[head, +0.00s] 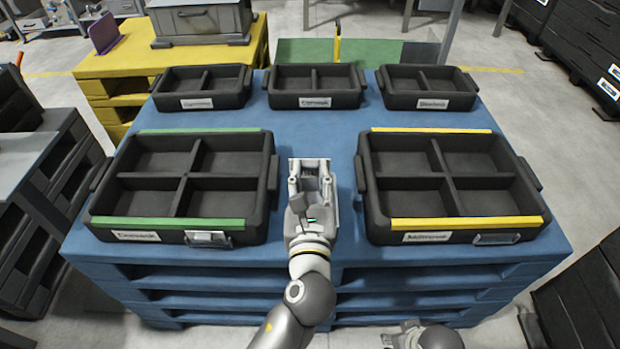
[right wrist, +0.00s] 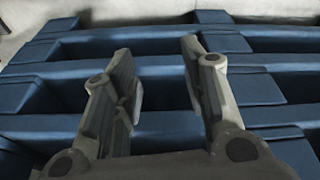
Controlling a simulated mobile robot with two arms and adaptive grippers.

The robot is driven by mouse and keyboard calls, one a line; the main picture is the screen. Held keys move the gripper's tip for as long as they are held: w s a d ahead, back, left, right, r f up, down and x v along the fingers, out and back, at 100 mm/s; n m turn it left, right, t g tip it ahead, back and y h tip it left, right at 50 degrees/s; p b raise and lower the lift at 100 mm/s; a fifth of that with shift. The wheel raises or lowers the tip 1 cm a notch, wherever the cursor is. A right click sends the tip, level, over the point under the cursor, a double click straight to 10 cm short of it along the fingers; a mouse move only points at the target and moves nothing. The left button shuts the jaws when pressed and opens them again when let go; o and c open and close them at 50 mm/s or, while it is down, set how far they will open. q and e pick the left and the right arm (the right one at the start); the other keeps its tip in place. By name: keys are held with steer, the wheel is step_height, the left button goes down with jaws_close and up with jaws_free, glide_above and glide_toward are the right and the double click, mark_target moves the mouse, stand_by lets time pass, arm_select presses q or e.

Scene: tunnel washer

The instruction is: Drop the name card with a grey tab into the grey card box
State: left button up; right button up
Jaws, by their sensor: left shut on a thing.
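My left gripper (head: 312,172) is over the blue pallet, between the green-edged tray and the yellow-edged tray. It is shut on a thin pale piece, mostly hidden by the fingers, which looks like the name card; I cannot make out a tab. A grey box (head: 201,22) stands on the yellow pallet at the back left; I cannot tell whether it is the card box. My right gripper (right wrist: 160,85) is open and empty in the right wrist view, in front of the blue pallet's side. In the head view it is at the bottom edge.
The green-edged tray (head: 270,185) has a pale card (head: 208,239) in its front holder. The yellow-edged tray's (head: 368,190) holder (head: 497,239) looks empty. Several smaller black trays line the back of the blue pallet (head: 330,135). A purple upright plate (head: 104,33) stands on the yellow pallet (head: 125,62).

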arm_select(q)
step_height(320, 180, down, 2)
steer(key=b, duration=0.2)
steer(key=shift+f+b, duration=0.1)
steer(key=shift+b, duration=0.2)
steer(key=shift+f+b, duration=0.35)
steer(key=shift+b, duration=0.15)
arm_select(e)
steer(key=v, duration=0.6)
steer(key=shift+r+t, duration=0.3)
steer(key=shift+d, duration=0.15)
arm_select(q)
steer(key=o, duration=0.9)
steer(key=shift+c, duration=0.2)
steer(key=shift+f, duration=0.1)
steer(key=shift+s, duration=0.15)
glide_toward(310, 175)
steer(key=shift+s, duration=0.8)
